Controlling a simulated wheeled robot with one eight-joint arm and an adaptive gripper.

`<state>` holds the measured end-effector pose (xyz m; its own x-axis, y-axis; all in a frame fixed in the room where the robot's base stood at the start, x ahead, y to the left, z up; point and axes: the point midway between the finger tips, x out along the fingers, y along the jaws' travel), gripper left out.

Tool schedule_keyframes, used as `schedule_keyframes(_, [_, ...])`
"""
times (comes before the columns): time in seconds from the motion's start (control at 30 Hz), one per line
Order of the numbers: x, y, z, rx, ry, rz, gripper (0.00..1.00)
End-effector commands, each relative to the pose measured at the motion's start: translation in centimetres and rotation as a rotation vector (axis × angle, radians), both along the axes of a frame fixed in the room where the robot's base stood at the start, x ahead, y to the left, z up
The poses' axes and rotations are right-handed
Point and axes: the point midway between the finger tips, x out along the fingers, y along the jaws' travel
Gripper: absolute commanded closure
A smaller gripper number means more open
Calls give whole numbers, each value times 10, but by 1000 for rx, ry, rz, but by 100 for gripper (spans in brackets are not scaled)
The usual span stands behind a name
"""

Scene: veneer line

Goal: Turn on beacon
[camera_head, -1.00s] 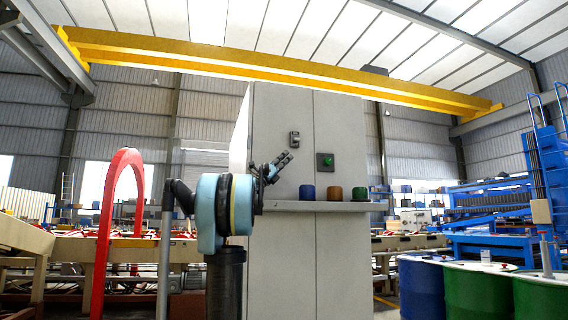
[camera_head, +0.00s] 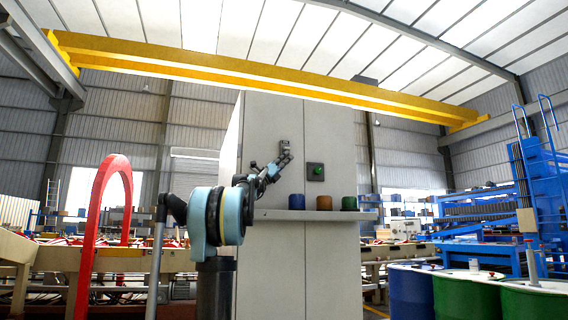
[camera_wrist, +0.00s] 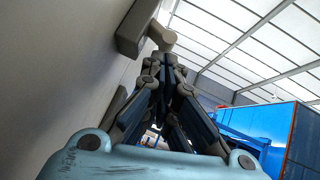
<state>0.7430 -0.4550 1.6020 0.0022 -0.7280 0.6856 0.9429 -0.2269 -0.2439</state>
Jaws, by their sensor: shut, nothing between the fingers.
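A small grey switch box (camera_head: 284,144) is on the front of a tall pale cabinet (camera_head: 275,260). In the wrist view the switch box (camera_wrist: 137,27) has a stubby rounded lever (camera_wrist: 162,37) sticking out. My gripper (camera_head: 285,158) is shut and empty, its fingers pointing up at the switch and overlapping its lower part. In the wrist view my fingertips (camera_wrist: 164,60) are just below the lever; I cannot tell if they touch. A green button on a dark plate (camera_head: 315,171) is to the right. No part is clearly recognisable as a beacon.
A shelf (camera_head: 290,215) juts from the cabinet below my gripper. It bears a blue pot (camera_head: 296,202), a brown pot (camera_head: 324,203) and a green pot (camera_head: 349,203). A red arch (camera_head: 85,240) stands at left, and drums (camera_head: 465,300) stand at right.

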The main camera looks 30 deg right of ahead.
Motion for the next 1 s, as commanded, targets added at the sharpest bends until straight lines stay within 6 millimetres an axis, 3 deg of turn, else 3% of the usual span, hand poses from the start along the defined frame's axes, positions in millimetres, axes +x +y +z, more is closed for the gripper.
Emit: schedule_keyframes(1.0, [-10,4,9,45,186,1,100])
